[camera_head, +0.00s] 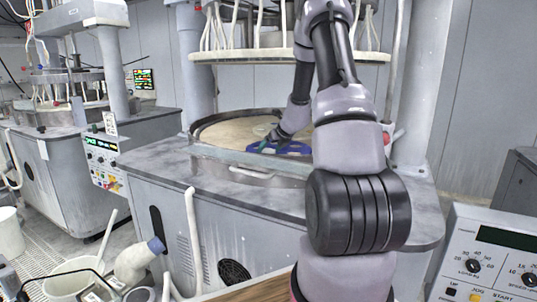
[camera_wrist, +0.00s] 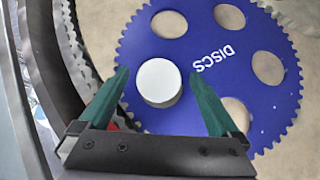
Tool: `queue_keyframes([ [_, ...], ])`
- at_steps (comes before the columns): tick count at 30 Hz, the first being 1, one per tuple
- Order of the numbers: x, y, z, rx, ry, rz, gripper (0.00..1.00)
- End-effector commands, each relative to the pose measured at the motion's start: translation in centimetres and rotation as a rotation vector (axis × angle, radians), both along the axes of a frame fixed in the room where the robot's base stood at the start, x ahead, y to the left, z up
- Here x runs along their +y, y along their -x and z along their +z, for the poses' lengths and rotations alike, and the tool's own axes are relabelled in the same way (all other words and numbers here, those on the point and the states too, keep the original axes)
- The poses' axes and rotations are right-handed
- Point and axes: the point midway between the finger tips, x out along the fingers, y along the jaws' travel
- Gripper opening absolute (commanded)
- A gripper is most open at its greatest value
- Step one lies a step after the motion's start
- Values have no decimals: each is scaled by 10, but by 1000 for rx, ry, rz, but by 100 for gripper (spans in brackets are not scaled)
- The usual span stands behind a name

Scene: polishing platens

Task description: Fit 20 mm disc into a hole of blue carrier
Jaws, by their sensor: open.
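The blue carrier (camera_wrist: 205,75) is a toothed disc marked "DISCS", with several round holes, lying flat on the platen. It also shows in the head view (camera_head: 294,149), partly behind my arm. The pale grey 20 mm disc (camera_wrist: 160,80) is at the carrier's left side, where a hole of the ring would be. Some of its side wall shows; I cannot tell whether it is fully down in the hole. My gripper (camera_wrist: 158,74) is open, its green fingers on either side of the disc with gaps showing. In the head view my gripper (camera_head: 276,136) is low over the carrier, too small to read.
The beige platen (camera_head: 232,130) surrounds the carrier, inside a dark raised rim. A toothed ring (camera_wrist: 76,45) runs close to the left finger. A round upper plate (camera_head: 270,56) with hoses hangs above the platen. A control panel (camera_head: 490,265) stands at the right.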

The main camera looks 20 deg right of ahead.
Motion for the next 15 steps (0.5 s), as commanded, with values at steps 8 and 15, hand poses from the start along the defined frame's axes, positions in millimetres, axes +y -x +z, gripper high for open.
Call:
queue_keyframes([
  [8, 2, 2, -3, 6, -2, 2, 41],
  [15, 2, 2, -4, 7, -2, 2, 0],
])
